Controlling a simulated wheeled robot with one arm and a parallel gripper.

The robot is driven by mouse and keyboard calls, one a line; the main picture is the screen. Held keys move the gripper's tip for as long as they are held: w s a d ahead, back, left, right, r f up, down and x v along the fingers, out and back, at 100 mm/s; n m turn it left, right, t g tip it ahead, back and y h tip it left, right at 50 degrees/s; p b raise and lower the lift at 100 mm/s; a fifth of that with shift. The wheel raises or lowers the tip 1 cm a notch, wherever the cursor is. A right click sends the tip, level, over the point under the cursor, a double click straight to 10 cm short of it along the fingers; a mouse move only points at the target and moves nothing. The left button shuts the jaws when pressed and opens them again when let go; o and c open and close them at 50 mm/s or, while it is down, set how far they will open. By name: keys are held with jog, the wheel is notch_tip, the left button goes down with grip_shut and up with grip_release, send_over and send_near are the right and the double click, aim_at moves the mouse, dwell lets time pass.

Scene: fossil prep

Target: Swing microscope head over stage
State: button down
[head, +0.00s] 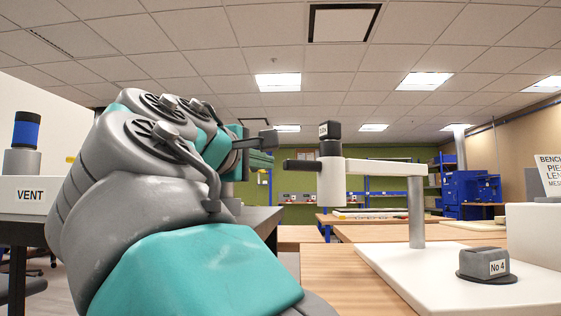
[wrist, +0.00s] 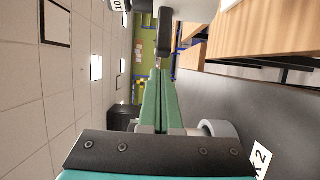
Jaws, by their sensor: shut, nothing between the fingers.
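The microscope head (head: 331,180) is a white cylinder with a dark cap. It hangs on a white horizontal arm (head: 385,168) from a grey post (head: 416,212) on a white base (head: 450,275). The head appears left of the base, not over it. A dark handle (head: 300,165) sticks out left from the head; a dark bar, seemingly this handle, shows in the wrist view (wrist: 164,33). My gripper (head: 268,158) is shut and empty, left of the handle with a gap. Its green fingers (wrist: 161,75) are together in the wrist view, tips short of the bar.
A grey block labelled "No 4" (head: 485,264) sits on the white base. A box labelled "VENT" (head: 30,194) stands at left on a dark bench. Wooden benches (head: 375,232) and blue equipment (head: 470,188) are behind. The space around the handle looks clear.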

jog(key=shift+x, duration=1.95)
jog(key=shift+s+d+r, duration=0.1)
jog(key=shift+d, duration=0.1)
